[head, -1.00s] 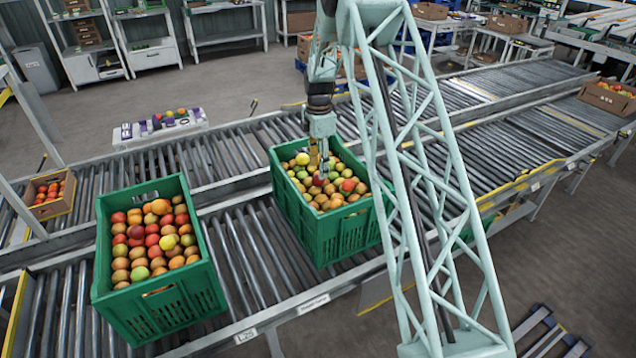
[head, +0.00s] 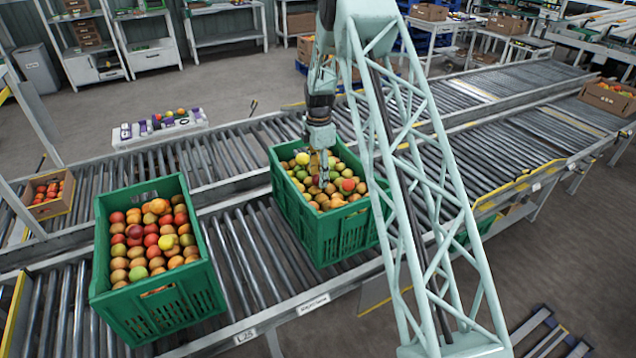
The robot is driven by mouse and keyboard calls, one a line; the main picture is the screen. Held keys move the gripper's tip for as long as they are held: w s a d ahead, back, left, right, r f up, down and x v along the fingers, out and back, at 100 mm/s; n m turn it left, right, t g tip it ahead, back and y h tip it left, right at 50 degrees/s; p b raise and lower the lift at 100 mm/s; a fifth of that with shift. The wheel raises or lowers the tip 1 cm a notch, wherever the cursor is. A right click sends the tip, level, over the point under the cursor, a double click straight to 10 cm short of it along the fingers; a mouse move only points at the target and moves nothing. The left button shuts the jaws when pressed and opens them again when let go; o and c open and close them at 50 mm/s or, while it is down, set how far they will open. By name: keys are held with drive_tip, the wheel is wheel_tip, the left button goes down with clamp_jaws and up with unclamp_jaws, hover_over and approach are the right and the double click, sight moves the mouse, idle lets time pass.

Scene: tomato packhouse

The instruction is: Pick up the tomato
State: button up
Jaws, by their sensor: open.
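My gripper (head: 321,178) is open and points down over the right green crate (head: 340,232), its fingertips close to the fruit. That crate holds a mix of red, yellow, green and brownish fruit. A red tomato (head: 347,185) lies just right of the fingers. Whether the fingers touch any fruit I cannot tell, and the fruit right behind them is partly hidden. The left green crate (head: 160,318) also holds red, orange, yellow and brownish fruit, with several red tomatoes (head: 151,240) among them. Which tomato is meant is not clear from the view.
Both crates stand on a roller conveyor (head: 265,265). A cardboard box of red fruit (head: 48,195) is at the left. Bare rollers lie between the crates.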

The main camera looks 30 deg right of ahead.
drive_tip(key=shift+f, duration=0.45)
drive_tip(key=shift+c, duration=0.5)
drive_tip(key=c, duration=0.7)
